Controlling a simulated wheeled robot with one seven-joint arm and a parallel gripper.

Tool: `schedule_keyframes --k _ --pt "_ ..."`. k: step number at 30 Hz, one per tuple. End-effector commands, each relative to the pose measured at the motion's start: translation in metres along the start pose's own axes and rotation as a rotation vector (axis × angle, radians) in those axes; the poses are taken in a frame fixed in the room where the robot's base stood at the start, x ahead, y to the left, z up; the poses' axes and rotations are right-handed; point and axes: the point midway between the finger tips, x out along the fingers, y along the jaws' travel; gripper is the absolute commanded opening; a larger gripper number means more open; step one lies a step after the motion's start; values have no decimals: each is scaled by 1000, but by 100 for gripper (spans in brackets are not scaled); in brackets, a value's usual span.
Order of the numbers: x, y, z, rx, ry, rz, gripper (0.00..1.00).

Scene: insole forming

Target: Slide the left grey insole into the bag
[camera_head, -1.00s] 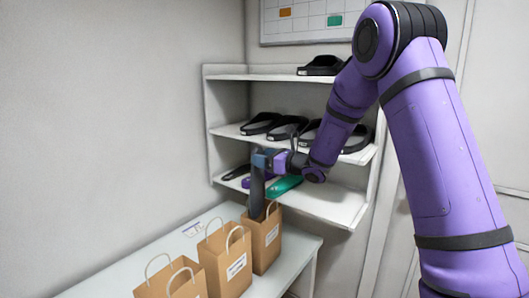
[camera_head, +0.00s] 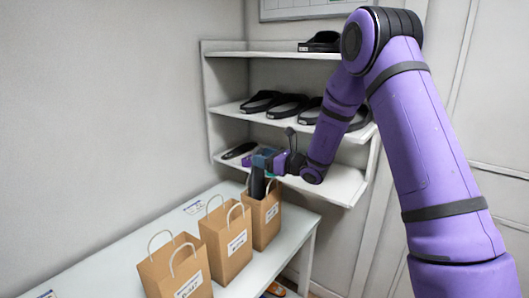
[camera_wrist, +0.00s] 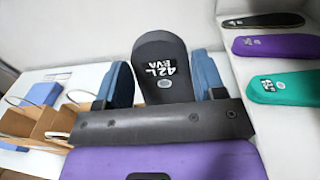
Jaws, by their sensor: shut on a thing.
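My gripper (camera_head: 263,161) is shut on a dark grey insole (camera_head: 257,184), held upright at the mouth of the farthest brown paper bag (camera_head: 266,226). The insole's lower end is hidden inside the bag's opening; its upper part stands out above the rim. In the wrist view the insole (camera_wrist: 163,60) shows a white "42 L EVA" print and sits between two blue fingers (camera_wrist: 163,80). The bag has a white label and paper handles, partly hidden behind my gripper.
Two more brown bags, a middle one (camera_head: 226,253) and a near one (camera_head: 172,277), stand on the white table (camera_head: 110,262). The shelf (camera_head: 335,184) behind holds black, purple (camera_wrist: 268,47) and teal (camera_wrist: 283,87) insoles, with black sandals (camera_head: 288,105) above.

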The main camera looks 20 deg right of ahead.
Motion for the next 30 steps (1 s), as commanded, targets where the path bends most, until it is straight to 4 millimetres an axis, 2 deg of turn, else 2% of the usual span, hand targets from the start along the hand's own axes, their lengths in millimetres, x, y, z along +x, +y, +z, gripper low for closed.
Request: schedule_keyframes --k 12,26,27,30 --pt "0 0 -28 1 0 0 41" --pt "0 0 -33 0 0 -1 41" --pt "0 0 -33 0 0 -1 68" --pt "0 0 -33 0 0 -1 91"
